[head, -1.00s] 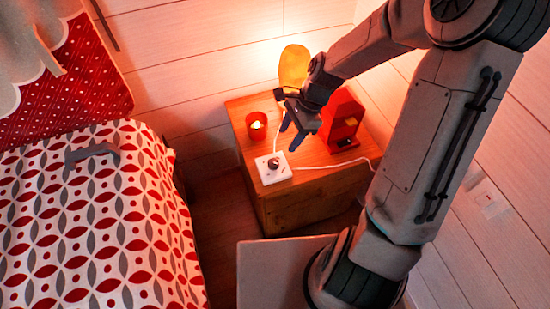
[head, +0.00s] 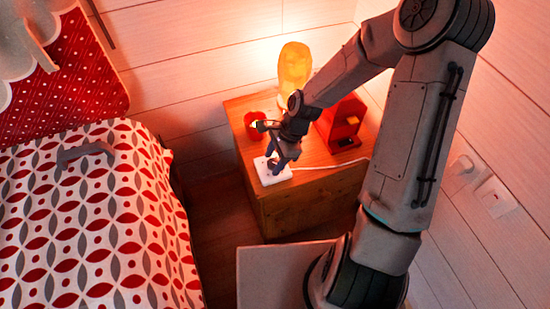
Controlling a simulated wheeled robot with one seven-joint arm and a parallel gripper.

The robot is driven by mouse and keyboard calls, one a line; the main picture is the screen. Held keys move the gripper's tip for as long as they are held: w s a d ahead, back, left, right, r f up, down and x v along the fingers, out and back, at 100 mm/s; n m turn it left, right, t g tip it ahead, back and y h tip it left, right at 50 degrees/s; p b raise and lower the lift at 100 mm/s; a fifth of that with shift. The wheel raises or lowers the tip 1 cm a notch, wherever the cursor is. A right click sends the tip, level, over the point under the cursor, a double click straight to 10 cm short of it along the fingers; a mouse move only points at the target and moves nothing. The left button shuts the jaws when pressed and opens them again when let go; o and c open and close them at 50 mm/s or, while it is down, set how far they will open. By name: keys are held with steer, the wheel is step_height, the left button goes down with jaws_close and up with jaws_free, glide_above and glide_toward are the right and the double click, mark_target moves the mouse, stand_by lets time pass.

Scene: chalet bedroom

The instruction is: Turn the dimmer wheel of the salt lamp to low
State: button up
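The salt lamp (head: 294,66) glows orange at the back of the wooden nightstand. Its white dimmer box (head: 267,178) lies near the nightstand's front left edge, with a white cord running off to the right. My gripper (head: 275,168) points down over the dimmer box and covers most of the dark dimmer wheel. The blue-grey fingers look spread around the wheel, but I cannot tell whether they touch it. The wheel's setting is hidden.
The nightstand (head: 310,210) also holds a red candle cup (head: 252,121), partly hidden behind my gripper, and a red house-shaped object (head: 344,122) to the right. A bed with a patterned cover (head: 90,220) stands at the left.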

steer(key=c, duration=0.8)
